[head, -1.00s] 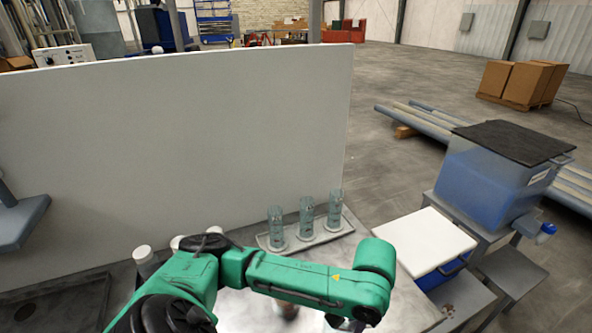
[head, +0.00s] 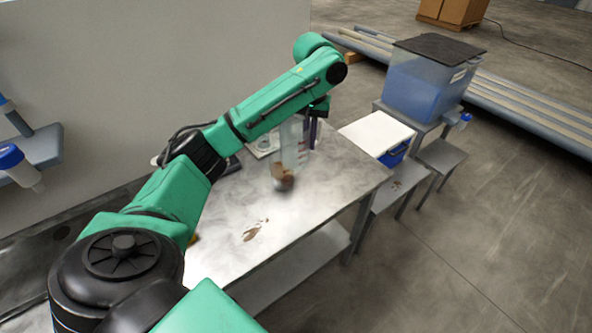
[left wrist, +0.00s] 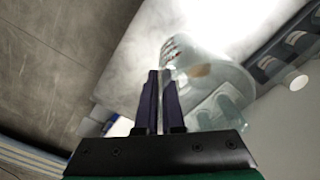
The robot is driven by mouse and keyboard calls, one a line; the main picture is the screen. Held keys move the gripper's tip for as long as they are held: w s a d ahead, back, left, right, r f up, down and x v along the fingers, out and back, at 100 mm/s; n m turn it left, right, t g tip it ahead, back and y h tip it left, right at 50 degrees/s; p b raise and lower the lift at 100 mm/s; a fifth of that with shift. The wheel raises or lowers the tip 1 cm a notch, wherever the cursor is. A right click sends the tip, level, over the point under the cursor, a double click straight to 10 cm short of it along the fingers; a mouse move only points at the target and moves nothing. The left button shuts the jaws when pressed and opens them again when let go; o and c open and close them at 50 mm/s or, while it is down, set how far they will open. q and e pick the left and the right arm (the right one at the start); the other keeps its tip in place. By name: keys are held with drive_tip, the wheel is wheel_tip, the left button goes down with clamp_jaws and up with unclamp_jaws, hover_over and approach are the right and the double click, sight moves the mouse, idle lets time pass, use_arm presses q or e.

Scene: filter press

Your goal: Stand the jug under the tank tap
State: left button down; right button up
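The clear jug (head: 288,160) shows in the head view over the metal table, upright or nearly so, with a brown patch near its bottom. My left gripper (head: 316,128) is at its right side. In the left wrist view the dark fingers (left wrist: 161,100) are close together on a thin part of the jug (left wrist: 212,80), whose body lies right of them. I cannot tell whether its base touches the table. The blue tank (head: 420,90) with a black lid stands at the right. Its blue-topped tap (head: 463,119) sticks out over a low grey stand (head: 443,154). My right gripper is out of view.
The metal table (head: 310,215) has a brown stain on it. A white-lidded blue box (head: 376,133) stands between table and tank. A white panel (head: 180,70) runs behind the table. Grey pipes (head: 540,125) lie behind the tank. The floor at right is clear.

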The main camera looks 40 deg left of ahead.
sight(307, 155)
use_arm(q)
drive_tip(key=f, duration=0.5)
drive_tip(key=shift+s+a+f+p, duration=0.15)
drive_tip(key=shift+a+p, duration=0.05)
drive_tip(key=shift+p, duration=0.2)
drive_tip(key=shift+w+f+p, duration=0.15)
drive_tip(key=shift+f+p, duration=0.3)
drive_tip(key=shift+f, duration=2.7)
drive_tip(key=shift+w+f+p, duration=0.1)
drive_tip(key=shift+f+p, duration=0.3)
drive_tip(key=shift+f, duration=2.75)
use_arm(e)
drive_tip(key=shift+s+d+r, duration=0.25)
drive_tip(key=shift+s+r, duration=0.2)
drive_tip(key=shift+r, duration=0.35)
use_arm(q)
drive_tip(key=shift+f, duration=0.1)
drive_tip(key=c, duration=1)
unclamp_jaws()
drive_tip(key=shift+c, duration=0.2)
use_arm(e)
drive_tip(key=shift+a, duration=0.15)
